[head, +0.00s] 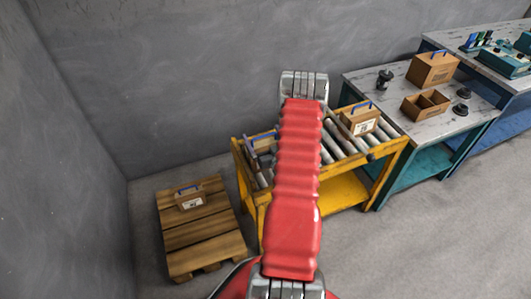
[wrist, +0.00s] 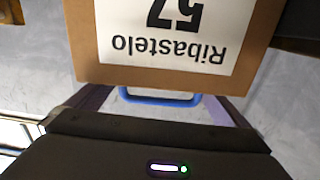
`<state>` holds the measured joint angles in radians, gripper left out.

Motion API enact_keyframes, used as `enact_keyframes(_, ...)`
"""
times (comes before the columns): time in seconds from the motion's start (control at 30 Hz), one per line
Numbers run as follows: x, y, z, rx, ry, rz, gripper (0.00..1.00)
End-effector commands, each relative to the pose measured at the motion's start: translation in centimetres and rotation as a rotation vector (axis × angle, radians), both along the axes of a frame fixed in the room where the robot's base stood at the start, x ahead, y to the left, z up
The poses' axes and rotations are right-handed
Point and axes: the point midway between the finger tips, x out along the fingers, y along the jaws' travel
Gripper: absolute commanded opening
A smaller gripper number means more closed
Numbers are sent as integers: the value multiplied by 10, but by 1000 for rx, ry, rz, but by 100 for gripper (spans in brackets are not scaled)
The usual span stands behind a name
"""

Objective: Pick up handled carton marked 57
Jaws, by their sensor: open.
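The carton marked 57 (wrist: 180,68) fills the top of the wrist view, upside down, with a white label reading "57" and "Ribastelo". Its blue handle (wrist: 160,97) faces my gripper (wrist: 158,110). The dark fingers stand apart on either side of the handle, not closed on it. Whether they touch it cannot be told. In the head view my red arm hides the gripper and crosses the yellow roller cart (head: 405,150). Cartons show on this cart right of my arm (head: 359,122) and partly hidden left of it (head: 263,143). Their numbers are unreadable there.
Another handled carton (head: 190,197) stands on a wooden pallet (head: 205,240) at the left. A teal workbench (head: 375,80) at the right holds a carton (head: 433,69), an open divided box (head: 426,104) and dark parts. Grey walls close in behind and left. The right foreground floor is clear.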

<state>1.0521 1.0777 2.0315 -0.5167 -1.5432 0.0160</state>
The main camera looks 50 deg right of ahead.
Motion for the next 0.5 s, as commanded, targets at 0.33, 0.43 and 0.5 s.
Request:
enact_keyframes(0.33, 20, -11, 0, 1, 0, 1, 100)
enact_keyframes(0.43, 20, -11, 0, 1, 0, 1, 100)
enact_keyframes(0.5, 20, -11, 0, 1, 0, 1, 100)
